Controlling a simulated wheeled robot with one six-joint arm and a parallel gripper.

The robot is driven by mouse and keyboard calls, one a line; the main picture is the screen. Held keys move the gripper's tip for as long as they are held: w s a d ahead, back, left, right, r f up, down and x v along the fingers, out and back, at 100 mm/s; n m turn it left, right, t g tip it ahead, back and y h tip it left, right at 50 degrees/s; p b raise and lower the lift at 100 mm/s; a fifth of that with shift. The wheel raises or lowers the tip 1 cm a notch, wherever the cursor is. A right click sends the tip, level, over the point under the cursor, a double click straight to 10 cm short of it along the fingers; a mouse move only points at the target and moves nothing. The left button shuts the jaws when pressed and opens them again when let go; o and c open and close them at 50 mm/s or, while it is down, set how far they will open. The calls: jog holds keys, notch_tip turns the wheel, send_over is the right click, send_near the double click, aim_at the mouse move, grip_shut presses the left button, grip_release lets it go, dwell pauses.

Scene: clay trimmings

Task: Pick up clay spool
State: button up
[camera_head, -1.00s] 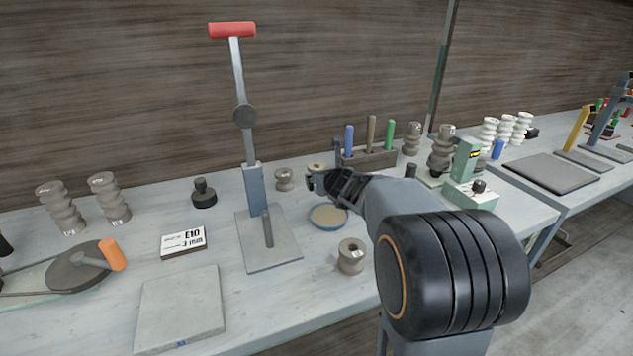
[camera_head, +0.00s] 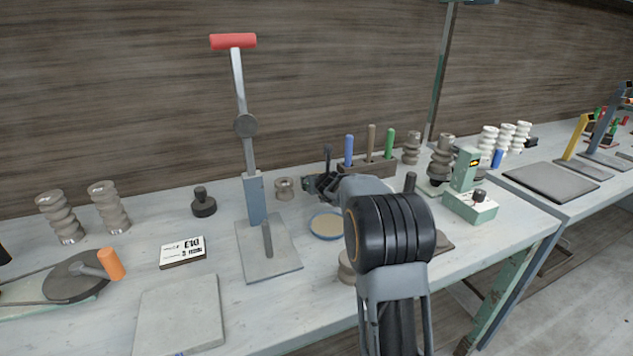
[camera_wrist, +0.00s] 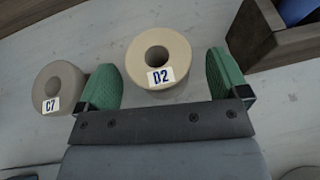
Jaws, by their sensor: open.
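In the wrist view a pale tan clay spool labelled D2 (camera_wrist: 158,57) stands upright, seen from above, between the green fingertips of my gripper (camera_wrist: 160,70). The fingers are open with gaps on both sides of it. A greyer spool labelled C7 (camera_wrist: 60,88) stands just left of the left finger. In the head view my gripper (camera_head: 318,184) is near the back of the bench and hides the D2 spool. One small spool (camera_head: 285,188) shows left of it. Another spool (camera_head: 346,266) near the front is partly hidden by my arm.
A tool rack (camera_head: 368,166) with coloured handles stands right of my gripper, and its edge shows in the wrist view (camera_wrist: 275,40). A lever press (camera_head: 256,200) stands to the left. A round shallow dish (camera_head: 326,225) lies in front. A printed card (camera_head: 183,251) lies farther left.

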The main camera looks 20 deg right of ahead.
jog(key=shift+x, duration=1.1)
jog(key=c, duration=1.1)
jog(key=shift+r, duration=0.1)
jog(key=shift+c, duration=0.2)
jog(key=shift+r, duration=0.15)
